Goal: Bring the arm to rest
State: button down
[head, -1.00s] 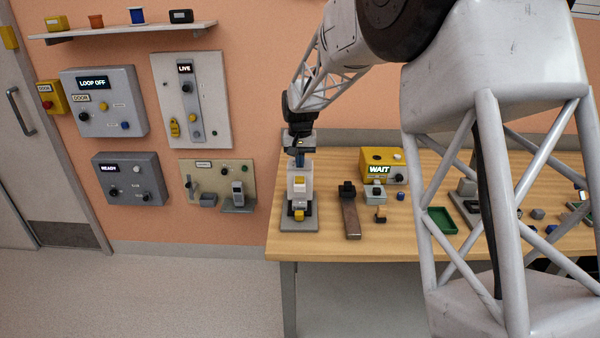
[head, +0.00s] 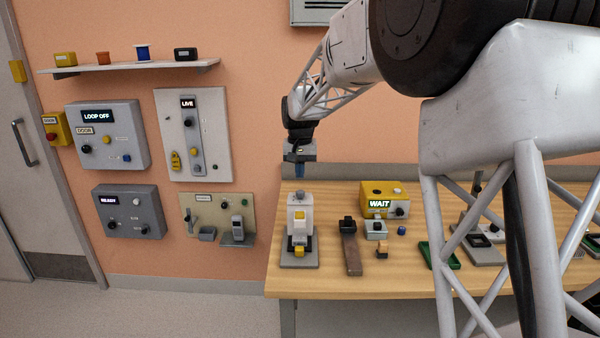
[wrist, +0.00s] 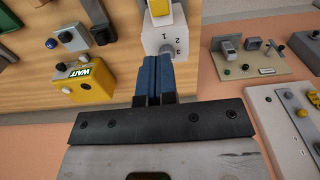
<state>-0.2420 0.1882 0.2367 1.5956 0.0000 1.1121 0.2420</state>
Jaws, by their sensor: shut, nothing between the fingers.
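My gripper (head: 299,170) hangs from the arm above the back left of the wooden table, fingers pointing down. Its blue fingers are together and empty, and they also show in the wrist view (wrist: 154,78). In the head view a gap shows between the fingertips and the white machine (head: 300,225) with a yellow block, which stands on a grey base on the table. In the wrist view the machine's numbered face (wrist: 165,35) shows just beyond the fingers.
A yellow box (head: 383,198) reading WAIT, a brown bar (head: 351,253) and a green tray (head: 443,258) are on the table (head: 345,287). Wall panels (head: 192,135) reading LIVE and LOOP OFF (head: 108,138) hang at left, under a shelf (head: 130,67). Air around my gripper is clear.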

jog(key=s+d+r, duration=0.2)
jog(key=s+d, duration=0.2)
jog(key=s, duration=0.4)
jog(key=s+d+r+t, duration=0.1)
jog(key=s+d+r, duration=0.3)
jog(key=s, duration=0.5)
jog(key=s+d+r, duration=0.1)
jog(key=s+d, duration=0.4)
jog(key=s, duration=0.3)
jog(key=s+d+f, duration=0.2)
jog(key=s, duration=0.6)
jog(key=s+d+f+t, duration=0.1)
jog(key=s+d+f, duration=0.1)
jog(key=s, duration=0.7)
jog(key=s+d+f, duration=0.3)
jog(key=s, duration=0.6)
jog(key=shift+s+d, duration=0.15)
